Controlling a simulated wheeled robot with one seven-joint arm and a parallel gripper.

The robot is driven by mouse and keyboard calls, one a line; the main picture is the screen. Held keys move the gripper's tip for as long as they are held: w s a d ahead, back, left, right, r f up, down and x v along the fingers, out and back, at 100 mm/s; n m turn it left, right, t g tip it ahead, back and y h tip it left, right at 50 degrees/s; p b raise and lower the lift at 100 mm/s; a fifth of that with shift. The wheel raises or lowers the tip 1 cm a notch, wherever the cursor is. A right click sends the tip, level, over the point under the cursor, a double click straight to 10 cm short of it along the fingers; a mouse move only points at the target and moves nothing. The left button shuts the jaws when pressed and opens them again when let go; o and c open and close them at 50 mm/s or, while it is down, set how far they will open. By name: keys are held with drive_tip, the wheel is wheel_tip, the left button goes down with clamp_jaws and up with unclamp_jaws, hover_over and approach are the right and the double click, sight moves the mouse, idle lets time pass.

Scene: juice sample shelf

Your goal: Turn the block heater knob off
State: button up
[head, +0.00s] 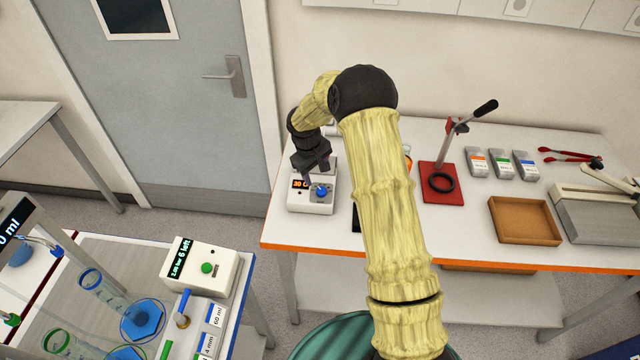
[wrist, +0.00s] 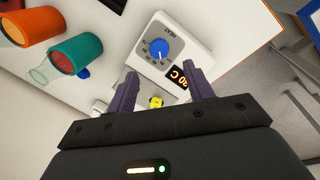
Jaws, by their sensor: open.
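The block heater (head: 312,203) is a small white box at the left end of the white table. Its blue knob (head: 321,190) is on the face beside a lit orange display (head: 300,184) that starts with "30". In the wrist view the blue knob (wrist: 159,49) sits on a grey dial marked HEAT, with a white pointer line on it. My gripper (head: 318,177) is over the heater, pointing down. In the wrist view my gripper (wrist: 168,82) is open and empty, its fingers apart, with the knob beyond the fingertips. I cannot tell any contact with the knob.
A yellow piece (wrist: 155,102) shows between the fingers. A red press stand (head: 441,182) and a brown tray (head: 524,220) are to the right. A white dispenser box (head: 207,266) stands on the nearer bench.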

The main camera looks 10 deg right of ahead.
sight(321, 190)
drive_tip(key=p+x, duration=0.2)
drive_tip(key=x, duration=0.6)
drive_tip(key=shift+f+p, duration=0.15)
drive_tip(key=shift+p, duration=0.15)
drive_tip(key=c, duration=1)
